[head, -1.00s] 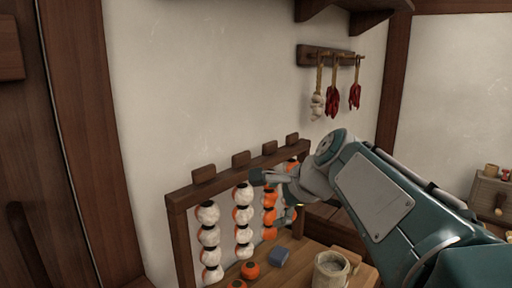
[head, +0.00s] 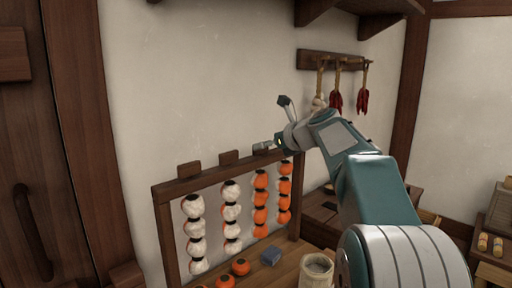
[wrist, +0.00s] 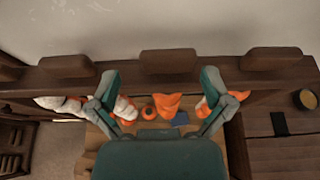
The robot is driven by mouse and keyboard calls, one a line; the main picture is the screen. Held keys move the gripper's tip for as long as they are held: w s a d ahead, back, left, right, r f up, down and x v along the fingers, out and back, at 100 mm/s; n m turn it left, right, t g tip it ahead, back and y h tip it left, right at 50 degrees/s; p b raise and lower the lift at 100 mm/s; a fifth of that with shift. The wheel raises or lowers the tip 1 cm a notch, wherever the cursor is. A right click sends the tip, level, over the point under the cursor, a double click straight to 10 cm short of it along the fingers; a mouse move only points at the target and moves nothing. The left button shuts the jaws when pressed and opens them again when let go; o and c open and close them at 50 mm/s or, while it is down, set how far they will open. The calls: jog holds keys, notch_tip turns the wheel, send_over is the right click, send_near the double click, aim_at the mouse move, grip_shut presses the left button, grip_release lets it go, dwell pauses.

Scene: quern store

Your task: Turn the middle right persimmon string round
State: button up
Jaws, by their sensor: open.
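The rack (head: 205,184) holds persimmon strings under its wooden rail. The middle right string (head: 260,205) hangs upright and shows orange sides towards me in the head view. The right string (head: 284,190) is orange too. The left string (head: 195,232) and middle left string (head: 231,215) show mostly white. My gripper (head: 275,124) is open and empty, raised by the rail's top right part. In the wrist view its fingers (wrist: 160,102) are spread wide, with the middle right string (wrist: 167,104) between them in the picture, apart from both.
Below the rack are loose persimmons (head: 240,266), a blue block (head: 270,256) and a pale mug (head: 316,266) on the wooden table. A peg rail (head: 330,60) with dried red bunches hangs behind my arm. The wall stands close behind the rack.

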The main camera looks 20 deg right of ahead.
jog(key=shift+w+d+f, duration=0.25)
jog(key=shift+w+f, duration=0.05)
jog(key=shift+w, duration=0.35)
jog(key=shift+w+d+f, duration=0.2)
jog(key=shift+w+f, duration=0.1)
jog(key=shift+w, duration=0.3)
jog(key=shift+w+a+f, duration=0.1)
jog(key=shift+w+a, duration=0.05)
jog(key=shift+a, duration=0.75)
jog(key=shift+d, duration=0.1)
jog(key=c, duration=0.7)
jog(key=shift+w+d, duration=0.1)
jog(key=shift+c, duration=0.2)
